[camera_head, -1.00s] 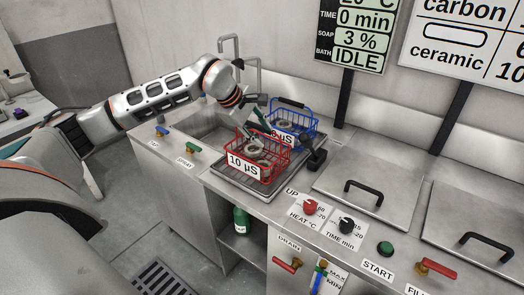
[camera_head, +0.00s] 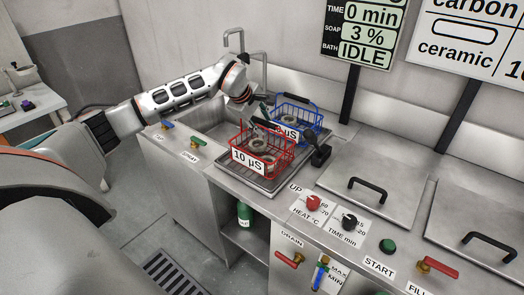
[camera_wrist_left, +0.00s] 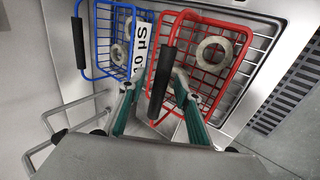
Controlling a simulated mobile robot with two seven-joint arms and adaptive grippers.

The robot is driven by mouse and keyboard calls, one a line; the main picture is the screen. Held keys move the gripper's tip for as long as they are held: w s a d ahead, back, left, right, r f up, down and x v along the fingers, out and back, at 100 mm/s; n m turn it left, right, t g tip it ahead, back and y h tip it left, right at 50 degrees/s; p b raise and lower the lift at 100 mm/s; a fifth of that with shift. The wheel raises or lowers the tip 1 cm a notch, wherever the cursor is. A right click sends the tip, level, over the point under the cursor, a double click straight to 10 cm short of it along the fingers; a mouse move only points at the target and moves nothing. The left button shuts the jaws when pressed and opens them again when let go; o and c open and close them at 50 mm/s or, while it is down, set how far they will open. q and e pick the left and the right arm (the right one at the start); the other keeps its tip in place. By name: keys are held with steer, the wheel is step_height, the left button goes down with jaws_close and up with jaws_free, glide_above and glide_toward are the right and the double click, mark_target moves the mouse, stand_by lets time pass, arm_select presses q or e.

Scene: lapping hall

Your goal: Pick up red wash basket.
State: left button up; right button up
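The red wash basket (camera_head: 289,158) stands on the steel drain tray, with a white "10 µS" label on its front and ring-shaped parts inside. In the left wrist view the red basket (camera_wrist_left: 238,81) fills the upper middle and right, with its black handle (camera_wrist_left: 162,82) in front. My left gripper (camera_wrist_left: 158,105) is open, its green fingers apart on either side of the handle as seen from the wrist. I cannot tell whether they touch it. In the head view my left gripper (camera_head: 262,112) is above the baskets and partly hidden. My right gripper is not in view.
A blue basket (camera_head: 318,122) stands close behind the red one. A black block-like fitting (camera_head: 319,152) is at the tray's right. The sink (camera_head: 205,121) with bent taps lies left. Closed lids (camera_head: 365,204) and knobs occupy the counter to the right.

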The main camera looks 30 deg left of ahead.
arm_select(q)
jaws_close()
steer(key=shift+r, duration=0.15)
